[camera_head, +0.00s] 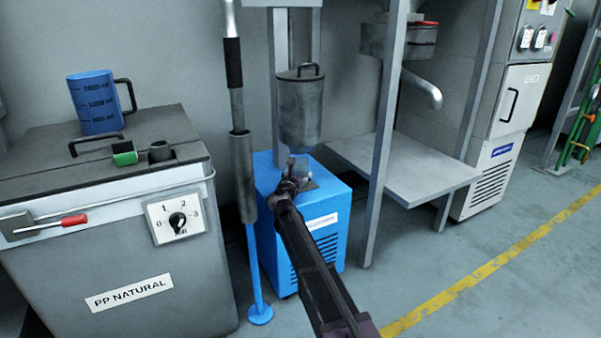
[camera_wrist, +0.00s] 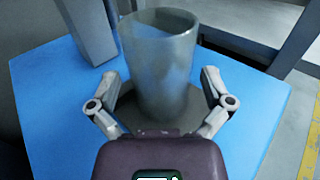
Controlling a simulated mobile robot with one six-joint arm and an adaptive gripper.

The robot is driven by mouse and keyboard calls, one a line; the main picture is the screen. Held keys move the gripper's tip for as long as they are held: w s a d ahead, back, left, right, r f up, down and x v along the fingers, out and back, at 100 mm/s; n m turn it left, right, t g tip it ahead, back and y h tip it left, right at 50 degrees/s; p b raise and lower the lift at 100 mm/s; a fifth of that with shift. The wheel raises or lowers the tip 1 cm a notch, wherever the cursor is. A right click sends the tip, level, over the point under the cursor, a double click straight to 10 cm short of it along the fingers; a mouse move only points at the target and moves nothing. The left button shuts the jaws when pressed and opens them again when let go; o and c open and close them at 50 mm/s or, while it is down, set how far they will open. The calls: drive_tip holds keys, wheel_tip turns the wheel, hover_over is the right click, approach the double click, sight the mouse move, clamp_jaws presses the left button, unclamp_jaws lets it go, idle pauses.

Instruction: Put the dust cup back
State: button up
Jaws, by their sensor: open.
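The dust cup (camera_wrist: 158,75) is a clear, greyish, open-topped cup. In the wrist view it stands upright on a dark grey plate on the blue cabinet top (camera_wrist: 50,95). My gripper (camera_wrist: 161,85) is open, with one finger on each side of the cup; a gap shows on both sides near the tips. In the head view the cup (camera_head: 299,166) is small and partly hidden by my gripper (camera_head: 291,184). It is below the grey cone-bottomed separator (camera_head: 301,110) on the blue cabinet (camera_head: 318,222). I cannot tell how its rim lines up with the cone outlet.
A grey post (camera_wrist: 88,30) rises just behind the cup at the left. A grey bin (camera_head: 130,230) with a blue measuring jug (camera_head: 95,103) and a vertical suction lance (camera_head: 243,175) are to the left. A frame upright (camera_head: 383,150) and low shelf (camera_head: 410,170) are to the right.

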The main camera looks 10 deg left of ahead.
drive_tip(key=s, duration=0.3)
drive_tip(key=s+a, duration=0.1)
drive_tip(key=s, duration=0.3)
drive_tip(key=s+a, duration=0.1)
drive_tip(key=s, duration=0.2)
drive_tip(key=shift+s, duration=0.35)
